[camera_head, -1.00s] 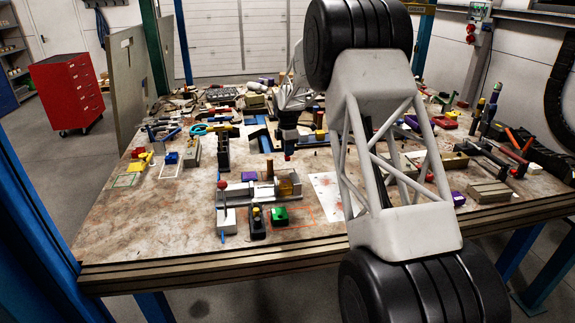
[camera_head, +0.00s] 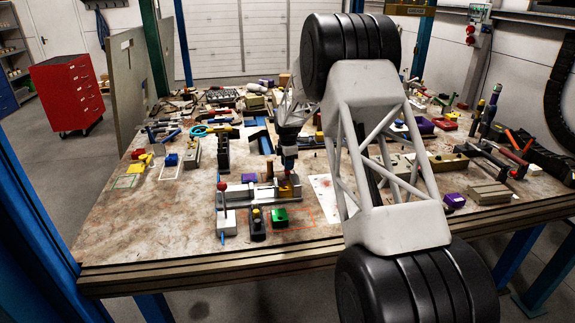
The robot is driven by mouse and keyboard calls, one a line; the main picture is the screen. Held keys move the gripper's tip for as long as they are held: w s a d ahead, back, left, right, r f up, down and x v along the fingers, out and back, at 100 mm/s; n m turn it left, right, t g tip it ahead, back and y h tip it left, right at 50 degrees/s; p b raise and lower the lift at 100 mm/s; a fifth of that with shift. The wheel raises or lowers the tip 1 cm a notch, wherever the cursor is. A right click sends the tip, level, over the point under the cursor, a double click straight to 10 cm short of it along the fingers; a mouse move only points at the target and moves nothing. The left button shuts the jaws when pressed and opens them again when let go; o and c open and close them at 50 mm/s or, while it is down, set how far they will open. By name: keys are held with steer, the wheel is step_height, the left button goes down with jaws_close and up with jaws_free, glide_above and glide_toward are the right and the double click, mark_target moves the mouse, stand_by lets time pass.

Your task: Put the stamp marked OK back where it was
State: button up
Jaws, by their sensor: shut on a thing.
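My gripper (camera_head: 289,163) is small and far off in the head view, pointing down over the grey fixture (camera_head: 236,192) near the table's front. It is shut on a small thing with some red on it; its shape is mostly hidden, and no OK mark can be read. This thing hangs just above or at the orange-brown block (camera_head: 291,188) at the fixture's right end; whether they touch I cannot tell.
A red outline (camera_head: 313,222) is drawn right of the green block. A green outline (camera_head: 122,183) and a white outline (camera_head: 163,175) lie at the left. A red knob (camera_head: 221,186) rises at the fixture's left end. Tools crowd the back and right; the front left is clear.

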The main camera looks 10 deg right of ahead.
steer(key=shift+f, duration=0.2)
steer(key=shift+f, duration=0.1)
steer(key=o, duration=0.8)
step_height(320, 180, up, 11)
steer(key=shift+r, duration=0.65)
stand_by(0.8)
